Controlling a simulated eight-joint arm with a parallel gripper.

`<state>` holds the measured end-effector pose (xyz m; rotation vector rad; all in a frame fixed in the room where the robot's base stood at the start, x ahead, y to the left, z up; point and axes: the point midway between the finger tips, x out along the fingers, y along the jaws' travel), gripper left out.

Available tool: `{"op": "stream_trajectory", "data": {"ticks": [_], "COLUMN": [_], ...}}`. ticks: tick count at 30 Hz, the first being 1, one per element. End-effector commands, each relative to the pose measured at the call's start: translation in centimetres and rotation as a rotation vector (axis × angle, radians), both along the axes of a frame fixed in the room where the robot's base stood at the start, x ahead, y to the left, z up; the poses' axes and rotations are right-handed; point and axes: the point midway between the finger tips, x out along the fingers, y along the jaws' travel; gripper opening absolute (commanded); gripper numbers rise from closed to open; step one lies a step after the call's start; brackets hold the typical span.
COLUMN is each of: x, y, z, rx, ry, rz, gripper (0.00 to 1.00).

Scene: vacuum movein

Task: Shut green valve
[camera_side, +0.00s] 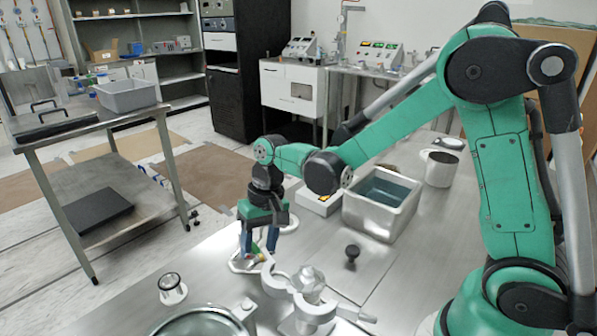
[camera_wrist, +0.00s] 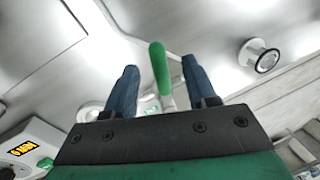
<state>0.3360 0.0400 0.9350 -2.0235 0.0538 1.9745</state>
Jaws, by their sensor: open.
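The green valve handle (camera_wrist: 160,68) stands between my two blue fingers in the wrist view, on a pale metal stem. Gaps show on both sides of the handle, so neither finger appears to touch it. My gripper (camera_side: 260,246) is open and points down over the table in the side view; it also fills the lower part of the wrist view (camera_wrist: 159,66). In the side view the fingers largely hide the valve, and only small coloured bits show near their tips. The valve's lower part is partly hidden by my gripper in the wrist view.
A metal clamp-like fitting (camera_side: 310,282) lies close to the right of my gripper. A white box with a lit display (camera_wrist: 22,148) and a water-filled tub (camera_side: 382,205) stand behind. A small round fitting (camera_side: 172,289) and a glass-topped vessel (camera_side: 205,322) are in front.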

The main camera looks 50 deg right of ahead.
Motion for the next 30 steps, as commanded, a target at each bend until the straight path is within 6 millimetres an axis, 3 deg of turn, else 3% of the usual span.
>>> {"op": "stream_trajectory", "data": {"ticks": [7, 12, 30], "x": [0.0, 0.0, -0.01], "y": [0.03, 0.02, 0.02], "z": [-0.07, -0.06, -0.03], "rx": [0.0, 0.0, 0.0], "ry": [0.0, 0.0, 0.0], "rz": [0.0, 0.001, 0.0], "gripper": [0.48, 0.0, 0.0]}}
